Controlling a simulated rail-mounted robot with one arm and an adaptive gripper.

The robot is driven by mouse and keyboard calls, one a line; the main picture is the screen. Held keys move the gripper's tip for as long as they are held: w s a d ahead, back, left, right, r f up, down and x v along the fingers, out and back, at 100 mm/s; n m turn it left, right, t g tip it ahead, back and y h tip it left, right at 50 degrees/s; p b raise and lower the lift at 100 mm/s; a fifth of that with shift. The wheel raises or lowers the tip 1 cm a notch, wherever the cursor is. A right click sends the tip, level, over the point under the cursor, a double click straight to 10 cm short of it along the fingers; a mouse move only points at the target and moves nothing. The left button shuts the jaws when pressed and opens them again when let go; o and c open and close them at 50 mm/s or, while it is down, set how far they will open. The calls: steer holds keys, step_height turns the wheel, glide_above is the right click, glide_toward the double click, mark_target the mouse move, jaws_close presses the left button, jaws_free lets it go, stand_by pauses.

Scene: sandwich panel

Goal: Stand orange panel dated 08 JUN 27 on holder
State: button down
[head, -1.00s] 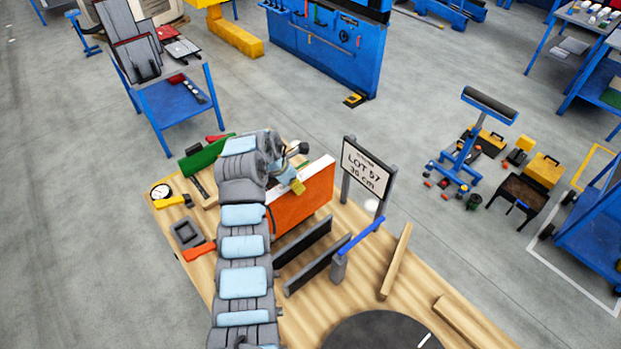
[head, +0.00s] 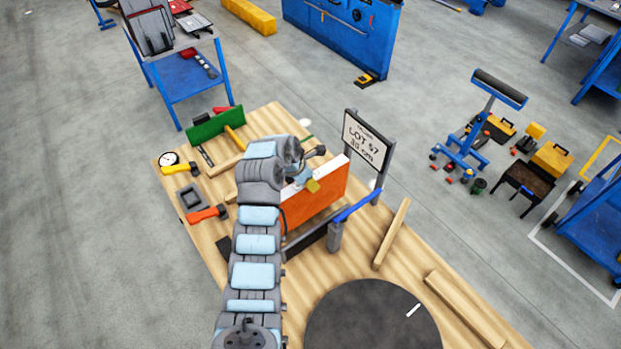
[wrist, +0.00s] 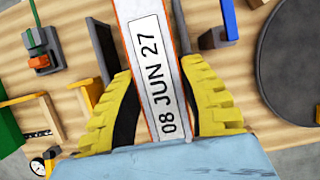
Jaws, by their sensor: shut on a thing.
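The orange panel (head: 322,207) has a white top edge, and its label reads 08 JUN 27 in the wrist view (wrist: 160,70). My gripper (head: 306,182) is shut on the panel's upper edge, with yellow fingers (wrist: 165,115) on both faces. The panel is upright. The holder has two dark parallel rails; the near one (head: 307,243) shows below the panel, and the far one is hidden in the head view. In the wrist view a dark rail lies on each side of the panel. I cannot tell whether the panel's bottom touches the holder.
A LOT 57 sign (head: 367,141) stands behind the panel's right end. A blue bar on a grey post (head: 335,236) is close on the right. Wooden strips (head: 392,234) and a dark round plate (head: 372,318) lie further right. Tools and a green piece (head: 214,125) lie left.

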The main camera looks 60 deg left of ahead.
step_height(320, 180, down, 9)
steer(key=b, duration=0.7)
steer(key=shift+f, duration=2.4)
steer(key=c, duration=0.6)
jaws_free()
steer(key=shift+v, duration=5.95)
